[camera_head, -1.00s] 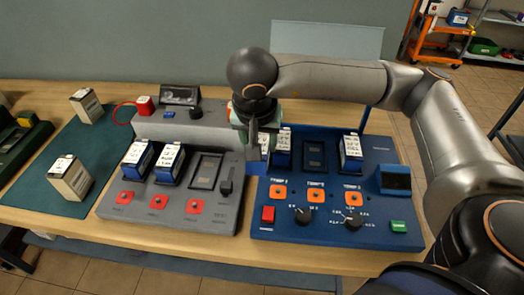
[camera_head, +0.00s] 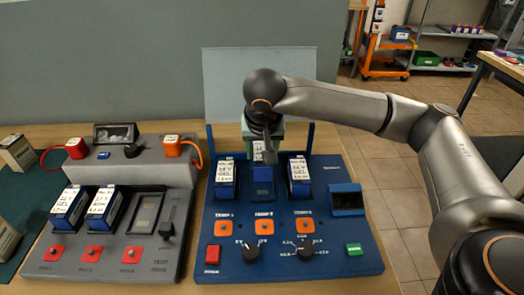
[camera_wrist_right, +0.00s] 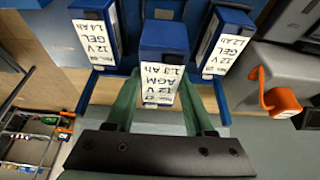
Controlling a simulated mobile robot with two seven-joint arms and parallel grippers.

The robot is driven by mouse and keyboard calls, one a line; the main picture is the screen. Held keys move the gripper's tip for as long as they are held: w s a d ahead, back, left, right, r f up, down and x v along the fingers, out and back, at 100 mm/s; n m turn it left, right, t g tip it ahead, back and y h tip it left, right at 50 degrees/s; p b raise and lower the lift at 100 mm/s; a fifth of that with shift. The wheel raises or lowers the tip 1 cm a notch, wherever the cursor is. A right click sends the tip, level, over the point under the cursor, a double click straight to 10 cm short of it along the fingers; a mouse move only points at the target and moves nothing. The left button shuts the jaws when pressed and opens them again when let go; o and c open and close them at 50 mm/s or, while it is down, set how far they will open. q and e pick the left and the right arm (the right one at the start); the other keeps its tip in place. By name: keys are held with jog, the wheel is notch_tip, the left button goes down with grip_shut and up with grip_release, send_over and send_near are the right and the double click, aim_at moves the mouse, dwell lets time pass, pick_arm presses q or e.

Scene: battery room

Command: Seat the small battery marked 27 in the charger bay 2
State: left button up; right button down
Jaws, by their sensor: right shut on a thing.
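My right gripper (camera_wrist_right: 155,112) is shut on a small blue battery (camera_wrist_right: 163,45) whose white label reads No 27, 12 V AGM, 1.3 Ah. In the head view the right gripper (camera_head: 265,140) is over the middle bay of the blue charger (camera_head: 230,268), with the held battery (camera_head: 258,152) partly hidden behind it. I cannot tell if the battery touches the bay. A blue battery stands in the left bay (camera_head: 225,178) and another in the right bay (camera_head: 299,177). My left gripper is not in view.
The grey tester (camera_head: 110,262) on the left holds two blue batteries (camera_head: 70,208) and has an empty bay (camera_head: 145,213). An orange plug (camera_head: 172,146) and a red plug (camera_head: 76,149) stand on it. The held battery has close neighbours on both sides.

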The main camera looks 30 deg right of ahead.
notch_tip(320, 180, down, 4)
jog(key=shift+r+b, duration=0.25)
jog(key=shift+b, duration=0.85)
jog(key=shift+f, duration=0.35)
jog(key=shift+f+b, duration=0.25)
jog(key=shift+b, duration=0.15)
jog(key=shift+f, duration=0.1)
pick_arm(q)
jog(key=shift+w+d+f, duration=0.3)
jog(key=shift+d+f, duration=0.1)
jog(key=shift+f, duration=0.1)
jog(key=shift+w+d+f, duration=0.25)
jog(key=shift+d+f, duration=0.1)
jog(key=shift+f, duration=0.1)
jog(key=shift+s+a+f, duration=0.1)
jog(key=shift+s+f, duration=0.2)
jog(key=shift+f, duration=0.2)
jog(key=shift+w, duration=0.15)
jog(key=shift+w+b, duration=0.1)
jog(key=shift+b, duration=0.3)
pick_arm(e)
jog(key=shift+f, duration=0.15)
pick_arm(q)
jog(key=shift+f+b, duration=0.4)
pick_arm(e)
jog(key=shift+f, duration=0.45)
